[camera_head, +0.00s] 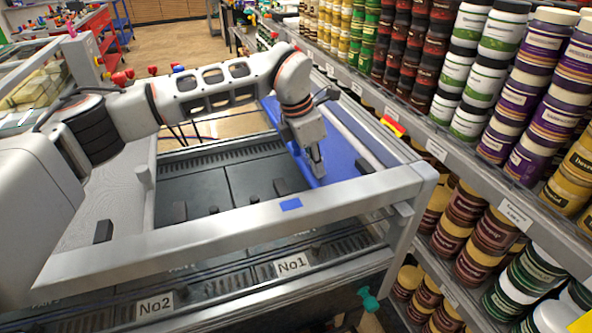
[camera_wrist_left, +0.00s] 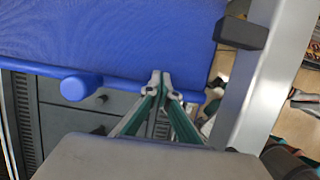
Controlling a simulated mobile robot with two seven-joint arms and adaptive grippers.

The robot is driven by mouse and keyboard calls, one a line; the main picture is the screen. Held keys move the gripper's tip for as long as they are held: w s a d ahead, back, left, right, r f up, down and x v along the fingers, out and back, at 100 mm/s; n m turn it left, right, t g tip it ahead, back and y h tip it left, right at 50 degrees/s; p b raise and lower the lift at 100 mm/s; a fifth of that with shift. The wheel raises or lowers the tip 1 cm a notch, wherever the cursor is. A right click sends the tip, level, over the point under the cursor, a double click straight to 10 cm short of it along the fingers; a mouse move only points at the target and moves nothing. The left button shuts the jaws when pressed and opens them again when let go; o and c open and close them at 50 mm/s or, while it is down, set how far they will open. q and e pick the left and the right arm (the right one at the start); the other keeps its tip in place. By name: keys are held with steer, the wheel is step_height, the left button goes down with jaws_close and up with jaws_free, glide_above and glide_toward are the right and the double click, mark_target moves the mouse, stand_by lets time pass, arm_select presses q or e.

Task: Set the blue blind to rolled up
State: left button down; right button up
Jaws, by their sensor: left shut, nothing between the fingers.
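The blue blind (camera_head: 345,152) is a sheet spread inside the right part of the metal frame, seen in the head view. In the left wrist view the blue sheet (camera_wrist_left: 110,30) fills the upper left, with a blue bar along its lower edge and a round blue knob (camera_wrist_left: 75,87) on that bar. My left gripper (camera_head: 318,172) points down over the blind. It is shut and empty, and its fingertips (camera_wrist_left: 160,80) overlap the bar to the right of the knob. I cannot tell whether they touch it. My right gripper is not in view.
Dark panels (camera_head: 235,180) lie left of the blind. A shelf of jars (camera_head: 470,155) stands close on the right.

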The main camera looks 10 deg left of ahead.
arm_select(q)
steer(key=shift+a+r, duration=0.1)
steer(key=shift+a, duration=0.15)
steer(key=shift+s+a+r, duration=0.1)
steer(key=shift+s+a, duration=0.1)
steer(key=shift+a, duration=0.05)
steer(key=shift+d, duration=0.15)
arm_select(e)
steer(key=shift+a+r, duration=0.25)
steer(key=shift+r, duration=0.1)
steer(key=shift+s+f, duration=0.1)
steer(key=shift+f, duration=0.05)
